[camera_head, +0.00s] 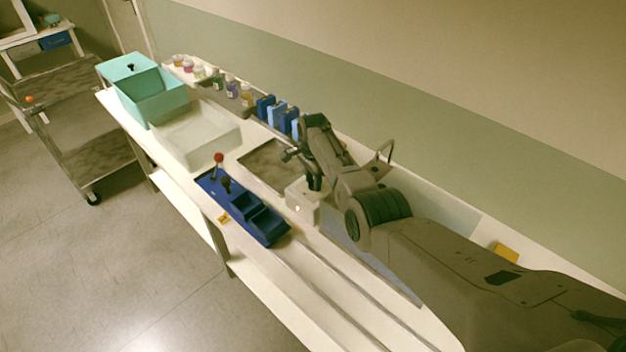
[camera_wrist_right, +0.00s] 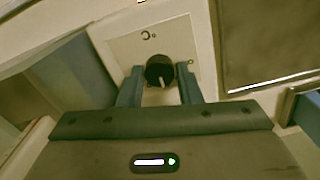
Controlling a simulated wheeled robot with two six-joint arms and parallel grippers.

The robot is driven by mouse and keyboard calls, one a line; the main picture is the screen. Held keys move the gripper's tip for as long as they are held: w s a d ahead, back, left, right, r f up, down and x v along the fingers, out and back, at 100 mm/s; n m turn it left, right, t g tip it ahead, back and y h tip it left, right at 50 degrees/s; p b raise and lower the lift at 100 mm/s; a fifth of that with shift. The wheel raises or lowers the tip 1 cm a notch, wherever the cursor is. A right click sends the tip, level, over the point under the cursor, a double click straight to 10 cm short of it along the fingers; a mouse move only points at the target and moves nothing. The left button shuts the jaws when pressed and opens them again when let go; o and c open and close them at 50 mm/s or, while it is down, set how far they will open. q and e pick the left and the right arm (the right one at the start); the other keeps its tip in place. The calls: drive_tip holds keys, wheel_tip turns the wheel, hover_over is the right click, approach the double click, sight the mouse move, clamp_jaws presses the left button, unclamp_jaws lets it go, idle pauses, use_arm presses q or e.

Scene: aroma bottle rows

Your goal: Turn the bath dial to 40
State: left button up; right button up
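The bath dial (camera_wrist_right: 160,71) is a round black knob with a pale pointer line, on a pale panel of a white box (camera_head: 302,206). In the right wrist view the pointer line faces the lower edge of the picture. Marks on the panel are too small to read as numbers. My right gripper (camera_wrist_right: 160,80) has its two blue fingers apart, one on each side of the dial, with narrow gaps showing. In the head view this gripper (camera_head: 314,186) points down over the white box and hides the dial. My left gripper is in neither view.
A blue tray (camera_head: 243,210) with a red-knobbed lever (camera_head: 218,158) stands left of the box. Behind are a white basin (camera_head: 197,135), a teal box (camera_head: 150,92), blue cartons (camera_head: 277,112) and small bottles (camera_head: 231,86). The wall runs close along the right side.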

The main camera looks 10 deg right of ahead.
drive_tip(key=o, duration=0.3)
drive_tip(key=shift+r, duration=0.1)
wheel_tip(320, 180, up, 11)
drive_tip(key=b, duration=0.2)
drive_tip(key=shift+f, duration=0.2)
idle(0.4)
